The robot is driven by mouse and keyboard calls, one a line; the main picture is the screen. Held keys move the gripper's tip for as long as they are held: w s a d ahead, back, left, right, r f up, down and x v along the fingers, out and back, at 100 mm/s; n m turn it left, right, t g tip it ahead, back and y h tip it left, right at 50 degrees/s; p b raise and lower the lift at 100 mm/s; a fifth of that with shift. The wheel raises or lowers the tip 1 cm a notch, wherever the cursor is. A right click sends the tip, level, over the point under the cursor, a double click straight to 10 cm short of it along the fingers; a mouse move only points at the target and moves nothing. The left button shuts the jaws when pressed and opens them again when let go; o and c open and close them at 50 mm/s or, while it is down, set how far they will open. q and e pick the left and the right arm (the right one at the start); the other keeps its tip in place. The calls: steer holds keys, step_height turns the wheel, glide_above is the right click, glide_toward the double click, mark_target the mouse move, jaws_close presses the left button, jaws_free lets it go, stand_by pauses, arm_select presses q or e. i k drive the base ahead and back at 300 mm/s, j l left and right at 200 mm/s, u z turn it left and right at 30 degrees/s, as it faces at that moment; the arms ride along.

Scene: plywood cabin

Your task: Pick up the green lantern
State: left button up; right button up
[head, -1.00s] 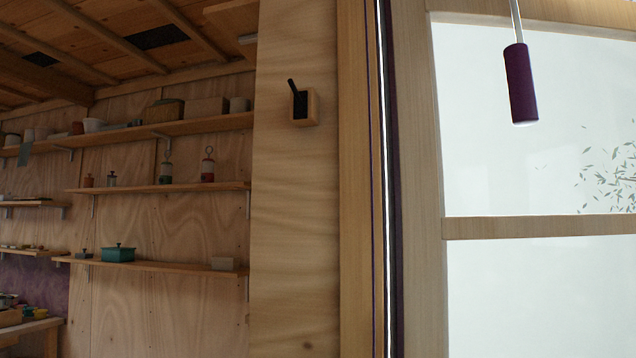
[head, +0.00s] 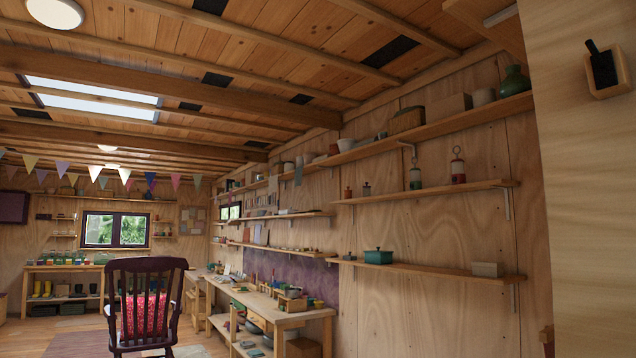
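Two small lantern-like items with wire tops stand upright side by side on the middle shelf (head: 435,191) of the right wall. The left one (head: 415,178) looks partly green, with some red low down, but it is too small to be sure. The right one (head: 457,170) is mostly red with a ring on top. Neither of my grippers shows in the head view, and nothing is seen touching the lanterns.
A teal box (head: 378,257) sits on the shelf below. A green vase (head: 515,82) is on the top shelf. A long workbench (head: 262,312) runs along the wall. A dark rocking chair (head: 147,300) with a red cushion stands on the floor at lower left.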

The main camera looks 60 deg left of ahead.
mark_target(415, 173)
steer(key=u, duration=1.45)
steer(key=z, duration=0.3)
steer(key=i+j+z, duration=0.55)
steer(key=z, duration=0.2)
steer(key=i+j+z, duration=0.15)
steer(key=j+z, duration=0.2)
